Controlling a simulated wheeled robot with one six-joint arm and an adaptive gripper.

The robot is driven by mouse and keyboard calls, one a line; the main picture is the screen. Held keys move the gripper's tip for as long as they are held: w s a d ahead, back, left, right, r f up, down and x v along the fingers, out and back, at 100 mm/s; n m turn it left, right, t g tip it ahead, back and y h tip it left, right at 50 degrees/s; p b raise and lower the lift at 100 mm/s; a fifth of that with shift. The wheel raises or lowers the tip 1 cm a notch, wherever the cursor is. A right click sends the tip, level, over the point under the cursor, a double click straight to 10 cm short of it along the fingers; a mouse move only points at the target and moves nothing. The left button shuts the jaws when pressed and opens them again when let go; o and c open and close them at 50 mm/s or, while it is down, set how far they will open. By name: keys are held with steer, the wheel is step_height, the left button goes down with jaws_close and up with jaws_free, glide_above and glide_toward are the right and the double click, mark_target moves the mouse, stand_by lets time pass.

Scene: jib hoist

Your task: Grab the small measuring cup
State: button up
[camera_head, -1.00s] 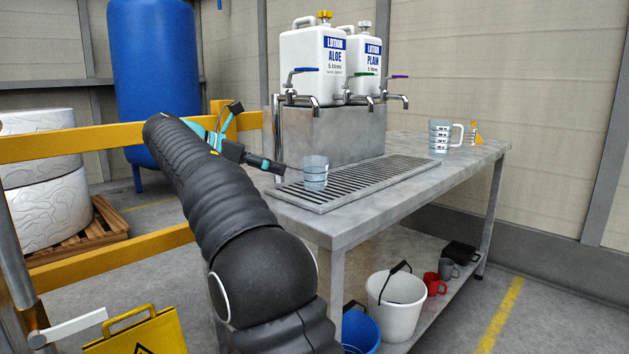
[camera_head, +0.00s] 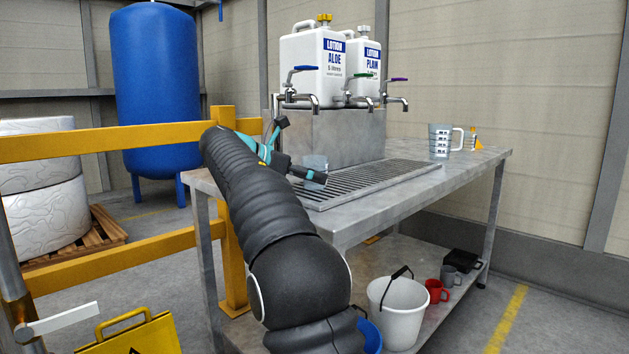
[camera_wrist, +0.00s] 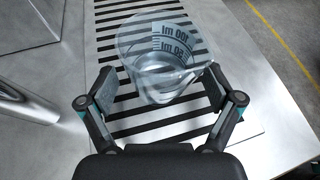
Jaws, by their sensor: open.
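The small measuring cup (camera_wrist: 160,75) is clear, with dark volume marks on its wall. In the wrist view it stands on the slatted drip grate, its near part between the two fingers of my gripper (camera_wrist: 160,95). The fingers are open, one on each side of the cup; I cannot tell whether the right one touches it. In the head view the cup (camera_head: 315,163) is partly hidden behind my gripper (camera_head: 300,172).
The drip grate (camera_head: 385,176) lies on a metal table (camera_head: 365,218). Taps and two lotion jugs (camera_head: 313,68) stand behind it. A larger measuring jug (camera_head: 440,140) is at the right. A yellow rail (camera_head: 100,143) is at the left.

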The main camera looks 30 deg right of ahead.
mark_target(309, 157)
steer(key=c, duration=1.4)
steer(key=shift+r, duration=0.2)
steer(key=shift+r+p, duration=0.6)
steer(key=shift+r, duration=0.1)
step_height(309, 157, up, 3)
steer(key=shift+f+p, duration=0.2)
steer(key=shift+p, duration=0.55)
steer(key=shift+s+d+r+p, duration=0.3)
steer(key=shift+s+d+r, duration=0.8)
steer(key=shift+s+d, duration=0.3)
steer(key=shift+s+d+r+p, duration=0.25)
steer(key=shift+s+d+r, duration=0.85)
steer(key=shift+s+d, duration=0.2)
steer(key=shift+s+d+r+p, duration=0.3)
steer(key=shift+s+d+r, duration=0.8)
steer(key=shift+s+d, duration=0.3)
steer(key=shift+s, duration=0.1)
